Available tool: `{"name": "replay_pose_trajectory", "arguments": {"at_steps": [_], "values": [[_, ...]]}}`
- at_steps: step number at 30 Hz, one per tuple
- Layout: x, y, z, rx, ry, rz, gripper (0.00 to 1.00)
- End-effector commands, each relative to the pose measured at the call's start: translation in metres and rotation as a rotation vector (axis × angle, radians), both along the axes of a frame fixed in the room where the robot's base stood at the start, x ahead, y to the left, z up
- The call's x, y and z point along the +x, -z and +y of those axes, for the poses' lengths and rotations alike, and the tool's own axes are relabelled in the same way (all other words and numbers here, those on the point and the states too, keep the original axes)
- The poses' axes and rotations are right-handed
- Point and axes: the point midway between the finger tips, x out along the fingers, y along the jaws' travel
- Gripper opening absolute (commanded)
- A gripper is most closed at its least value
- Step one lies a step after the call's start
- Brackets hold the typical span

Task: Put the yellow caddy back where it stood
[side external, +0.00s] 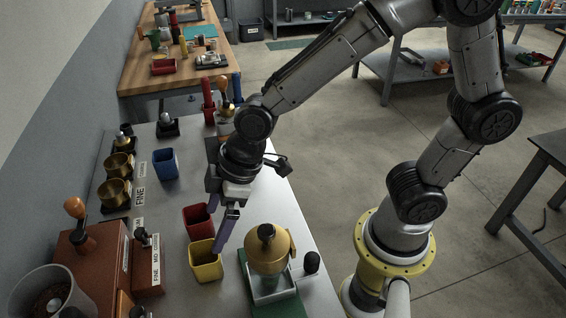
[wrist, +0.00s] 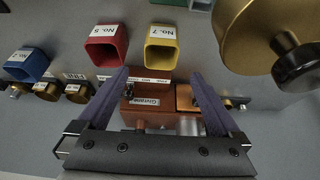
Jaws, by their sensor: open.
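The yellow caddy (side external: 206,266) stands upright on the grey bench, in front of the red caddy (side external: 198,222) in the side view. In the wrist view the yellow caddy (wrist: 161,57), marked No. 7, lies beyond my fingertips, right of the red caddy (wrist: 105,46), marked No. 5. Both look empty. My gripper (side external: 218,234) points down with its purple fingers apart, close by the yellow caddy's right side in the side view. In the wrist view my gripper (wrist: 160,76) is open with nothing held between the fingers. The caddies look clear of the fingers there.
A blue caddy (side external: 165,163) marked No. 2 stands farther back. A brass vessel (side external: 268,250) on a green base stands right of the yellow caddy. A brown grinder box (side external: 92,255) and brass cups (side external: 115,192) line the left.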

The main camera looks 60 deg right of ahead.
Motion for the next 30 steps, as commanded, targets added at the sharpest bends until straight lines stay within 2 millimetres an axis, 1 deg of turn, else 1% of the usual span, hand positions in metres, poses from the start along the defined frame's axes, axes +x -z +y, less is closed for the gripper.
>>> {"name": "replay_pose_trajectory", "arguments": {"at_steps": [2, 5, 6, 8, 9, 11, 12, 15, 18, 20, 30], "values": [[-0.001, -0.018, -0.016, 0.011, 0.049, -0.01, 1.0], [-0.012, -0.052, -0.057, 0.026, 0.175, -0.026, 1.0], [-0.022, -0.067, -0.077, 0.031, 0.241, -0.032, 1.0], [-0.04, -0.086, -0.107, 0.036, 0.345, -0.042, 1.0], [-0.054, -0.095, -0.125, 0.037, 0.414, -0.048, 1.0], [-0.076, -0.105, -0.148, 0.038, 0.513, -0.058, 1.0], [-0.09, -0.109, -0.161, 0.037, 0.573, -0.065, 1.0], [-0.117, -0.113, -0.183, 0.035, 0.694, -0.077, 1.0], [-0.133, -0.113, -0.193, 0.032, 0.759, -0.082, 1.0], [-0.137, -0.113, -0.195, 0.031, 0.776, -0.083, 1.0], [-0.137, -0.113, -0.195, 0.031, 0.776, -0.082, 1.0]]}}
